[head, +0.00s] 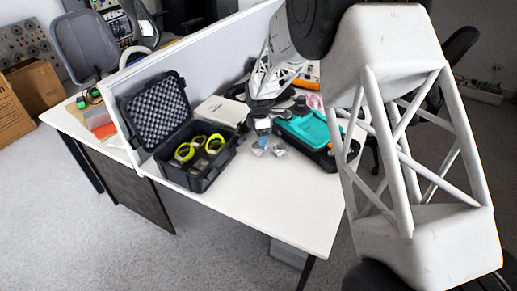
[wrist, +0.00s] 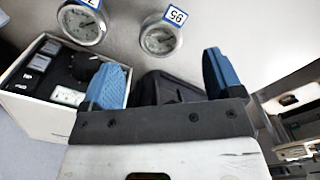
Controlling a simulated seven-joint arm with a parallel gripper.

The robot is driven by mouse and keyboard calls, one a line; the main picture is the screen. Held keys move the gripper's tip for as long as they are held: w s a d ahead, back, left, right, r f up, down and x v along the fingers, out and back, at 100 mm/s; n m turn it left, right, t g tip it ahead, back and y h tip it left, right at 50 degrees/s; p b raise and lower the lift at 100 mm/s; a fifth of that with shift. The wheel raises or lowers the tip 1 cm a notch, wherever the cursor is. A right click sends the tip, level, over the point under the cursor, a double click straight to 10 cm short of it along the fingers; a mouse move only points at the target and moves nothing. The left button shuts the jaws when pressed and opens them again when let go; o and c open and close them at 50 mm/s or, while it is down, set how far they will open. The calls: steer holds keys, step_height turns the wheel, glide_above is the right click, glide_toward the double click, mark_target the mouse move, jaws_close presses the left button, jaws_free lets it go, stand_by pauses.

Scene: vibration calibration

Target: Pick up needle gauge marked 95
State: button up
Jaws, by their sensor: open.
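The needle gauge marked 95 (wrist: 160,39) is round and silver with a white dial. Its blue-edged label sits at its upper right in the wrist view. A similar gauge (wrist: 82,26) lies to its left, its label cut by the top edge. My gripper (wrist: 163,77) is open, with two blue fingertips apart and nothing held between them. The 95 gauge appears beyond the fingertips, between their directions and apart from both. In the head view my gripper (head: 262,128) is over the white desk near small round items, too small to tell apart.
A white box (wrist: 36,108) with dark devices is left of the fingers. On the desk (head: 270,205) stand an open black case (head: 204,180) with yellow-green rings and a teal-and-black case (head: 308,130). A grey partition (head: 215,55) runs behind. The desk's front is clear.

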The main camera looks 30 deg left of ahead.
mark_target(260, 150)
steer(key=shift+f, duration=0.7)
steer(key=shift+f, duration=0.15)
steer(key=shift+f, duration=2.5)
steer(key=shift+c, duration=0.5)
steer(key=c, duration=1)
